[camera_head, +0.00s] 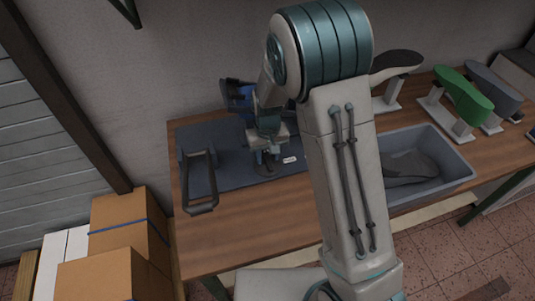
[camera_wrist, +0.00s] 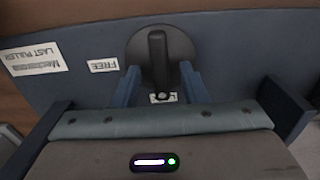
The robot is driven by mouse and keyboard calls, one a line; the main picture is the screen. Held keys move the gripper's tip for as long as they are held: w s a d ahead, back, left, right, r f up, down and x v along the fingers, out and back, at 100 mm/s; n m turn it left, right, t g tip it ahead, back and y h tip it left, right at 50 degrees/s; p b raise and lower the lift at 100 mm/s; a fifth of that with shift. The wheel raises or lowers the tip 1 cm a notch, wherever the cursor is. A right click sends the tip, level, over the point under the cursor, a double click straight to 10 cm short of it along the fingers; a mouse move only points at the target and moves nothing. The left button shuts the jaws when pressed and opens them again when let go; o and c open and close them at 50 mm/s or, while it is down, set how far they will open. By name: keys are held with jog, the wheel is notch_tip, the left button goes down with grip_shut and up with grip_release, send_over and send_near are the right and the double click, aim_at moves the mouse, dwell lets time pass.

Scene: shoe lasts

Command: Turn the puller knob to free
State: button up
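The puller knob (camera_wrist: 157,56) is a dark round disc with a raised bar, on the blue-grey last puller (camera_wrist: 90,30). The bar runs up and down in the wrist view. A white FREE label (camera_wrist: 102,65) lies left of the knob; another small label (camera_wrist: 163,97) below it is partly hidden and unreadable. My gripper (camera_wrist: 160,70) is open, its two blue fingers on either side of the bar with visible gaps. In the head view, my gripper (camera_head: 267,158) points down over the puller base (camera_head: 225,135), and hides most of the knob.
The puller's dark handle frame (camera_head: 200,182) stands left of my gripper. A grey bin (camera_head: 450,163) holding a dark last, and a green last (camera_head: 462,95) on a stand, are to the right on the wooden bench (camera_head: 240,232). Cardboard boxes (camera_head: 125,230) stand at the left.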

jog(key=shift+f, duration=0.2)
grip_shut()
